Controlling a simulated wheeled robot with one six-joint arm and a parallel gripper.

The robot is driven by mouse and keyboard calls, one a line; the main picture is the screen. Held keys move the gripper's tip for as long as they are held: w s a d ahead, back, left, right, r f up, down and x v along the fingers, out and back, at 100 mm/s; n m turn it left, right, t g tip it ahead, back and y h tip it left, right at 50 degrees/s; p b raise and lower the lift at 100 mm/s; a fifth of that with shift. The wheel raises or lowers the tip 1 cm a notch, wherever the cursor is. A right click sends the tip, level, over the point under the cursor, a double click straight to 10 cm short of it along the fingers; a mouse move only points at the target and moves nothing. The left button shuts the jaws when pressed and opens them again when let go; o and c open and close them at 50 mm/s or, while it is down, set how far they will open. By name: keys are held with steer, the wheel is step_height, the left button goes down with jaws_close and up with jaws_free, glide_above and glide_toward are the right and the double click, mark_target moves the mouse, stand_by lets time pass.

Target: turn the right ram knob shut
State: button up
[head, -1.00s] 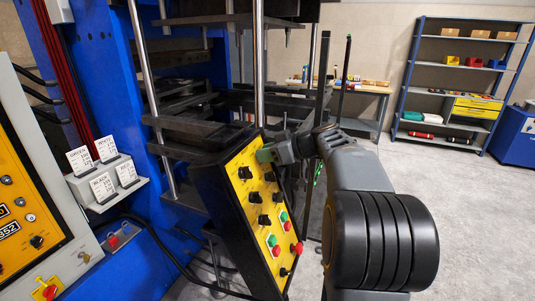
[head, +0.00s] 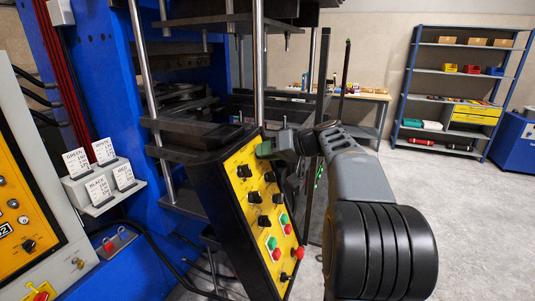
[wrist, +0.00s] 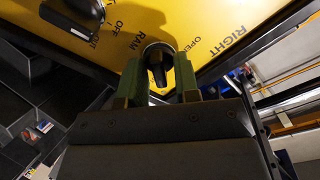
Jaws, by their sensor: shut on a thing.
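The yellow control panel (head: 246,187) stands tilted on a black pedestal, with black knobs down its face. My gripper (head: 264,150) is at the panel's top right corner and hides the knob there in the head view. In the wrist view the right ram knob (wrist: 157,62) is black with a ridge and sits between the two green fingers of my gripper (wrist: 158,78). The fingers are shut on it, one at each side. The words RIGHT, RAM and OPEN are printed around it. The ridge points roughly along the fingers; its exact setting is hard to read.
Another black knob (head: 244,171) sits just left of my gripper, with more knobs below. Green and red buttons (head: 287,229) and a red mushroom button (head: 299,252) are lower down. The blue press (head: 115,80) stands behind. Open floor (head: 440,210) lies to the right.

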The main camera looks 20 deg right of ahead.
steer(key=shift+m, duration=0.4)
steer(key=o, duration=0.6)
steer(key=shift+d, duration=0.1)
steer(key=b+v, duration=0.2)
steer(key=v, duration=1.1)
steer(key=shift+s+d+r, duration=0.1)
steer(key=shift+s+d, duration=0.1)
steer(key=shift+d, duration=0.1)
